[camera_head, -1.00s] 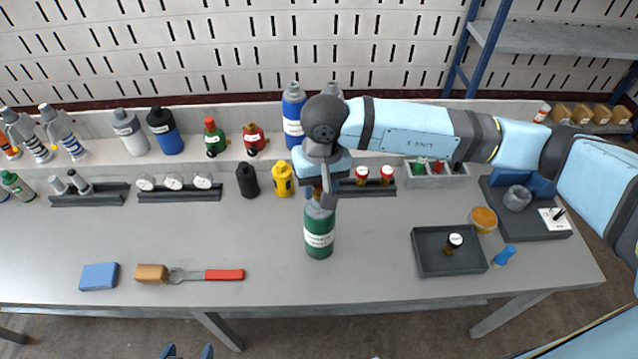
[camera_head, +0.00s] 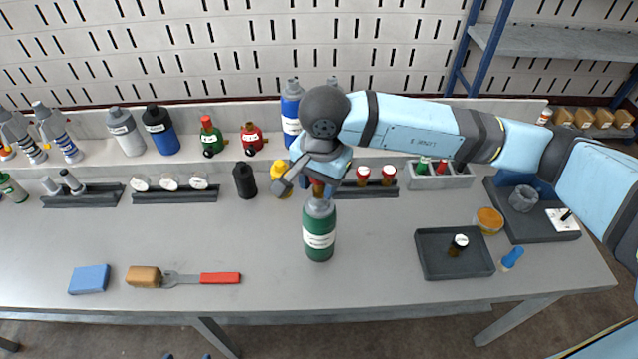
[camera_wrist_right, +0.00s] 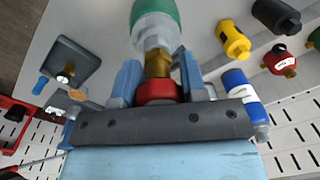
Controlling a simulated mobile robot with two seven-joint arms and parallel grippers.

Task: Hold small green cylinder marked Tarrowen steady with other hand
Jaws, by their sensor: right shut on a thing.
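The small green cylinder (camera_head: 320,238) stands upright on the table near its middle, with a grey shoulder and a white label too small to read. A brass and red fitting sits above its neck; it shows clearly in the right wrist view (camera_wrist_right: 158,88). My right gripper (camera_head: 318,185) is over the cylinder, its blue fingers (camera_wrist_right: 158,82) shut on the red part of this fitting. In the head view the gripper hides most of the fitting. Of my left gripper (camera_head: 187,356) only two small fingertips show at the bottom edge, apart, away from the cylinder.
A dark tray (camera_head: 428,269) with a small brown bottle lies to the right. Yellow and black bottles (camera_head: 245,181) stand behind. The table just around the cylinder is clear.

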